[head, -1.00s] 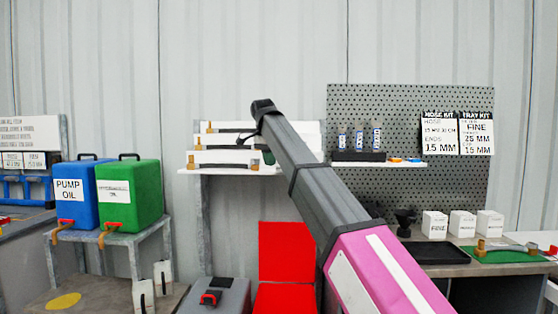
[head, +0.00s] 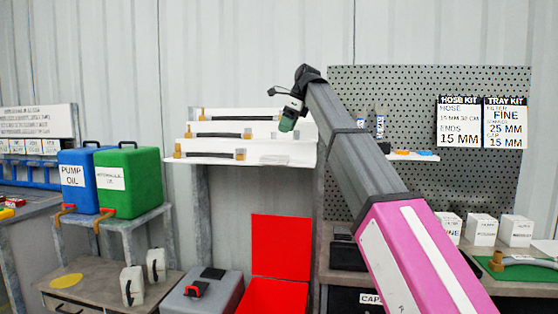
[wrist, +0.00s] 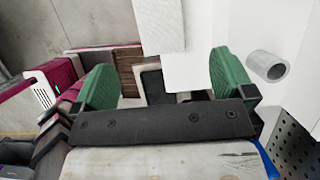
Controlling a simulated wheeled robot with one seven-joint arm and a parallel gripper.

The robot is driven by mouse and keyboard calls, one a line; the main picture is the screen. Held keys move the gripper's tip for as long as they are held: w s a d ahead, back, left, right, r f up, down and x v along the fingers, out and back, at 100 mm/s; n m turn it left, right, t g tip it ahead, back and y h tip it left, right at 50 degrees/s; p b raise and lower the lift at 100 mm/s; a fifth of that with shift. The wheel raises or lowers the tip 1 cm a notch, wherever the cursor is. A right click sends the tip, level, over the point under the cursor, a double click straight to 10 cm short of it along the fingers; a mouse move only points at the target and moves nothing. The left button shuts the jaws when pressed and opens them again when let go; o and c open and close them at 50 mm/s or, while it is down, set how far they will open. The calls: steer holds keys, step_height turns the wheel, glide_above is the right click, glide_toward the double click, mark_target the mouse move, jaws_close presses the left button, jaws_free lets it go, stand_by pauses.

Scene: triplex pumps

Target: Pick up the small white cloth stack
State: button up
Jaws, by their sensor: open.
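A small whitish stack, likely the cloth stack (head: 275,159), lies at the right of the lowest step of the white stepped shelf (head: 212,159). My gripper (head: 288,121) is above it, near the shelf's right end, with green fingers pointing down. In the wrist view the two green fingers of my gripper (wrist: 162,78) stand wide apart, with nothing held. A white textured block, likely the same cloth stack (wrist: 159,25), shows ahead of and partly between the fingers. I cannot tell its exact distance.
Hoses with brass ends lie on the shelf steps, left of my gripper. A grey tube (wrist: 268,66) shows right of the fingers in the wrist view. A pegboard (head: 430,85) stands to the right. A green can (head: 127,183) and a blue can (head: 77,190) stand left.

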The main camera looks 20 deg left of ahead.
mark_target(275, 156)
steer(key=shift+x, duration=5.35)
steer(key=shift+s+d+f, duration=0.1)
steer(key=shift+s+f, duration=0.05)
steer(key=shift+f, duration=0.05)
steer(key=c, duration=0.8)
